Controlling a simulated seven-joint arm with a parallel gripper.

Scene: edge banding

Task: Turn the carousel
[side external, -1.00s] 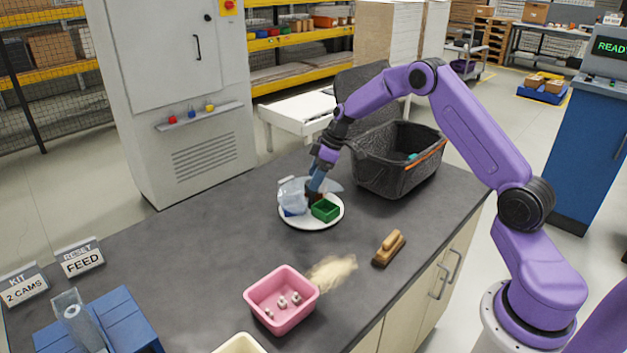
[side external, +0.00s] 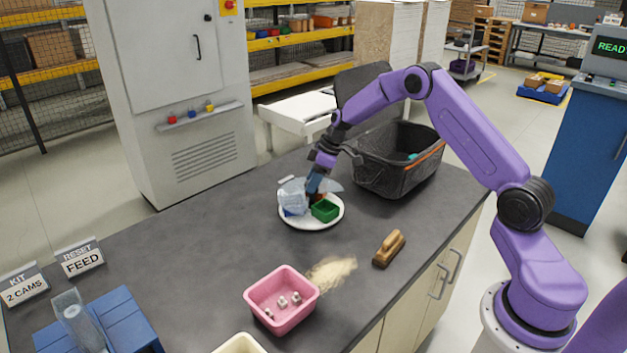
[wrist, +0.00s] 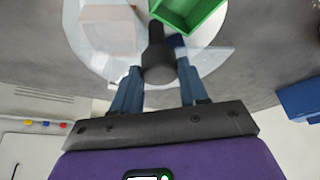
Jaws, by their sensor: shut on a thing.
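The carousel (side external: 333,216) is a round white turntable on the dark bench. It carries a green open bin (side external: 325,210), a clear bin or cover (side external: 293,194) and a dark post between them. The green bin (wrist: 188,12) and the clear part (wrist: 108,28) also show at the top of the wrist view. My gripper (side external: 315,190) is down over the carousel's far side. In the wrist view its blue fingers (wrist: 158,72) are on either side of a dark round-ended post (wrist: 157,55), shut on it. The finger contact is partly hidden in the side view.
A black crate (side external: 390,172) with an open lid stands right of the carousel. A pink bin (side external: 281,300) with small parts, a pile of sawdust (side external: 331,273) and a wooden brush (side external: 389,248) lie nearer. A blue fixture (side external: 97,325) is at front left. The left bench middle is clear.

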